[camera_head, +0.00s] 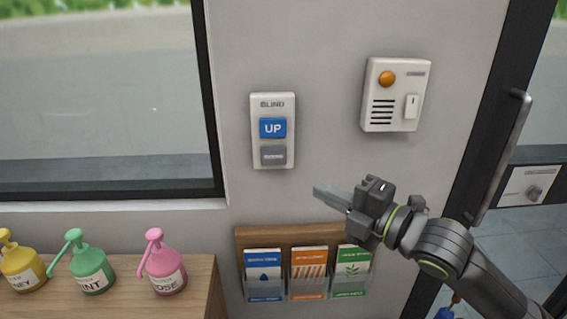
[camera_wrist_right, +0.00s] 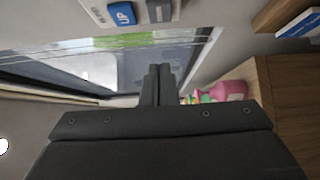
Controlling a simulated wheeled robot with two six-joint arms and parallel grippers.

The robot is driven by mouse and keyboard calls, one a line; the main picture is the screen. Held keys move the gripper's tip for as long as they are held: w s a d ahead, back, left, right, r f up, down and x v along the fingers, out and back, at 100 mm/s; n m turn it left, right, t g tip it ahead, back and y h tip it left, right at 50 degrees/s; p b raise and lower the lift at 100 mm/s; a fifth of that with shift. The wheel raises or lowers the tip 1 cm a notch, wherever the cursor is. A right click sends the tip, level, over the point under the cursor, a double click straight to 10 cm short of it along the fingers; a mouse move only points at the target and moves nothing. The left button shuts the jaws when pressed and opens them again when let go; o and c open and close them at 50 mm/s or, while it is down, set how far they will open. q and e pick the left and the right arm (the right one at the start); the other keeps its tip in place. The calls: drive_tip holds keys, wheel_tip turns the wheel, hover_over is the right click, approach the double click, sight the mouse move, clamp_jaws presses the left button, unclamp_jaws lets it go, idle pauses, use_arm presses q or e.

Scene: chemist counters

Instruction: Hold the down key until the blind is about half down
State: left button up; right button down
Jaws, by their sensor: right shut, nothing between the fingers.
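The blind switch panel (camera_head: 272,131) is a white plate on the wall, labelled BLIND. Its UP key (camera_head: 272,128) is blue, and the key below it, the down key (camera_head: 273,155), is grey with text too small to read. My right gripper (camera_head: 322,191) is shut and empty, below and to the right of the panel, apart from it. In the right wrist view the shut fingers (camera_wrist_right: 156,84) show, with the blue UP key (camera_wrist_right: 122,14) and the grey key (camera_wrist_right: 159,10) at the top edge. No blind shows over the visible part of the window (camera_head: 100,90). My left gripper is out of view.
A white intercom-like box (camera_head: 396,95) with an orange button is on the wall at right. A wooden leaflet rack (camera_head: 288,236) hangs below my gripper. Yellow, green and pink pump bottles (camera_head: 166,268) stand on a wooden counter (camera_head: 202,290). A dark door frame is at right.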

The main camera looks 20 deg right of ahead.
drive_tip(key=shift+w, duration=0.1)
drive_tip(key=p, duration=0.2)
approach(269, 157)
drive_tip(key=w+a, duration=0.1)
drive_tip(key=a, duration=0.3)
drive_tip(key=w, duration=0.3)
drive_tip(key=shift+d+r+p, duration=0.2)
drive_tip(key=shift+d+p, duration=0.1)
drive_tip(key=shift+p, duration=0.1)
drive_tip(key=shift+w+d+f, duration=0.1)
drive_tip(key=shift+w+d, duration=0.15)
drive_tip(key=shift+w, duration=0.25)
